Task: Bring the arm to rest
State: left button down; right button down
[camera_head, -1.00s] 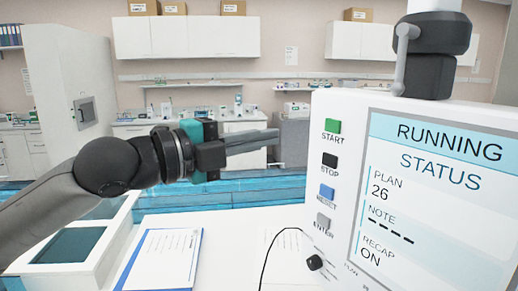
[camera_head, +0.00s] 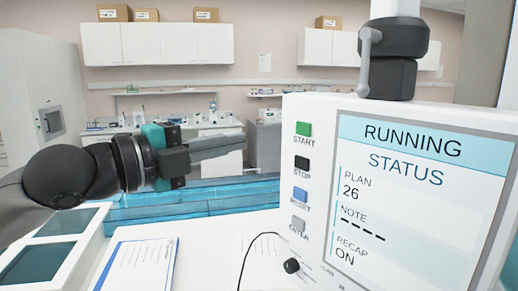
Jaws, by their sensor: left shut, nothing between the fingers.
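My left gripper (camera_head: 215,147) comes in from the left and points to the right, level, above the white desk (camera_head: 213,232). Its fingers are shut with nothing between them. It is apart from the control panel (camera_head: 300,220), with a gap between the fingertips and the panel's left edge. The panel has a green START button (camera_head: 303,129), a black STOP button (camera_head: 302,163), a blue button (camera_head: 300,194) and a grey ENTER button (camera_head: 298,224). Its screen (camera_head: 415,190) reads RUNNING, STATUS, PLAN 26, RECAP ON. My right gripper is not in view.
A clipboard with paper (camera_head: 138,266) lies on the desk below my left arm. A white box with dark panes (camera_head: 50,247) stands at the lower left. A black cable (camera_head: 252,250) runs to the panel. Lab benches and wall cabinets (camera_head: 158,44) are far behind.

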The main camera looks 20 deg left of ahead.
pick_arm(q)
notch_tip(320, 180, down, 27)
jog(key=s+a+n+g+y, duration=0.15)
jog(key=n+g+y, duration=0.35)
jog(key=n, duration=0.6)
jog(key=s+d+f+n+g+y, duration=0.2)
jog(key=s+d+f+n+g, duration=0.15)
jog(key=s+f+n, duration=0.45)
jog(key=s+d+f+n+g+y, duration=0.2)
jog(key=s+f+n+g, duration=0.15)
jog(key=s+f, duration=0.8)
notch_tip(320, 180, down, 28)
jog(key=s+g+b, duration=0.1)
jog(key=s+b, duration=0.1)
jog(key=b, duration=0.5)
jog(key=s+a+f+b, duration=0.1)
jog(key=s+f+b, duration=0.2)
jog(key=s+f, duration=0.4)
jog(key=s+a+f+g+b, duration=0.1)
jog(key=s+f+b, duration=0.3)
jog(key=s+f, duration=0.4)
notch_tip(320, 180, down, 6)
jog(key=shift+s+a+f+m, duration=0.2)
jog(key=shift+a+m, duration=0.15)
jog(key=shift+a, duration=0.35)
